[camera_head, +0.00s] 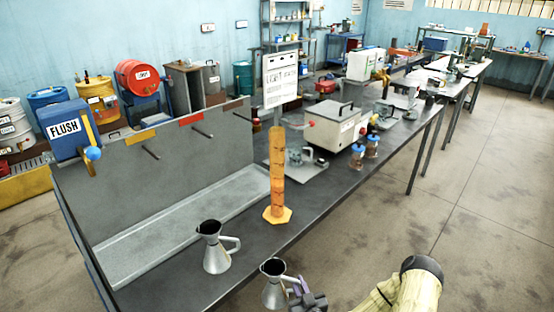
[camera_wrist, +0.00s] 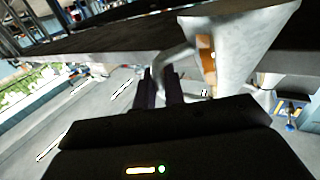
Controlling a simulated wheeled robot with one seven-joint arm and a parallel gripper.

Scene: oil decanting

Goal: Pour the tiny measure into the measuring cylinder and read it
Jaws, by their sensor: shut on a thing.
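My gripper (camera_head: 300,293) is shut on the handle of a small metal measure (camera_head: 274,292), at the front edge of the bench. The measure looks roughly upright, with a dark open mouth. In the wrist view, my fingers (camera_wrist: 163,88) close around the handle and the measure's pale metal body (camera_wrist: 240,40) fills the upper right. A second, similar metal measure (camera_head: 216,258) stands on the bench to the left. The tall orange measuring cylinder (camera_head: 277,180) stands upright on its hexagonal foot, behind the held measure. I cannot read its level from here.
A grey tray (camera_head: 180,228) and an upright panel with pegs lie behind the measures. A blue FLUSH box (camera_head: 68,130) is at the left end. A beige box (camera_head: 334,128) and two small brown jars (camera_head: 372,146) stand right of the cylinder. Bare bench lies between measure and cylinder.

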